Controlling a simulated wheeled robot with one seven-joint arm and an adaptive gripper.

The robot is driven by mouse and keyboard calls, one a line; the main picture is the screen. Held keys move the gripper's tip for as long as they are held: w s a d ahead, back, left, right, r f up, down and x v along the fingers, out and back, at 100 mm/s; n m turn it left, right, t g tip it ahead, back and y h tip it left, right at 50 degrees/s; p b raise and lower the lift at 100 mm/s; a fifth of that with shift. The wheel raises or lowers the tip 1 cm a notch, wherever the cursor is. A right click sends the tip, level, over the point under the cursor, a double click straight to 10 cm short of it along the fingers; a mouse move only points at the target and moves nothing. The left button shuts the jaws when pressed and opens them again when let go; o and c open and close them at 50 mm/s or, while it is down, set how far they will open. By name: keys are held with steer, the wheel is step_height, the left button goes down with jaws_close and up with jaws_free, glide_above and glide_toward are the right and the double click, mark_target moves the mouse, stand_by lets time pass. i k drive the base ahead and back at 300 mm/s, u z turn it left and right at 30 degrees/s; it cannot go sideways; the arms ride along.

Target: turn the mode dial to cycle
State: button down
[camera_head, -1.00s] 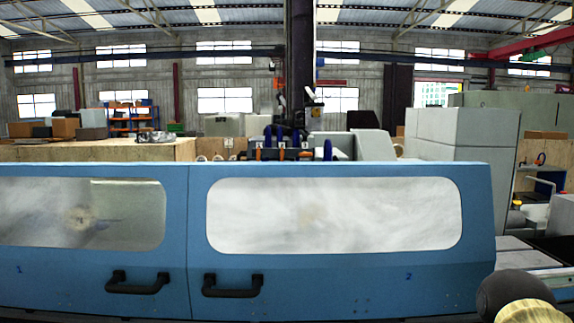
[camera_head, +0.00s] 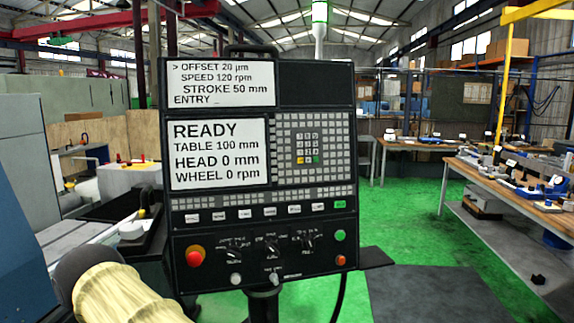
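The control panel (camera_head: 262,165) of the machine stands upright in the middle of the view. Along its lower part are three black rotary dials: a left dial (camera_head: 233,245), a middle dial (camera_head: 271,243) and a right dial (camera_head: 308,242). Their labels are too small to read, so I cannot tell which is the mode dial or what it is set to. The panel's screen (camera_head: 219,153) reads READY, TABLE 100 mm, HEAD 0 mm, WHEEL 0 rpm. My gripper is not in view; a pale and dark part of my arm shows at the bottom left.
The panel has a red emergency knob (camera_head: 194,256), a green button (camera_head: 340,236) and a small red button (camera_head: 341,260). A workbench (camera_head: 520,178) with several tools stands at the right. The green floor (camera_head: 405,225) between is clear. Blue machine housing (camera_head: 22,235) edges the left.

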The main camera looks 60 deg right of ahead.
mark_target(233, 252)
steer(key=z, duration=1.9)
steer(key=i, duration=0.1)
steer(key=z, duration=0.35)
steer(key=k, duration=0.55)
steer(key=u, duration=0.6)
steer(key=i, duration=0.5)
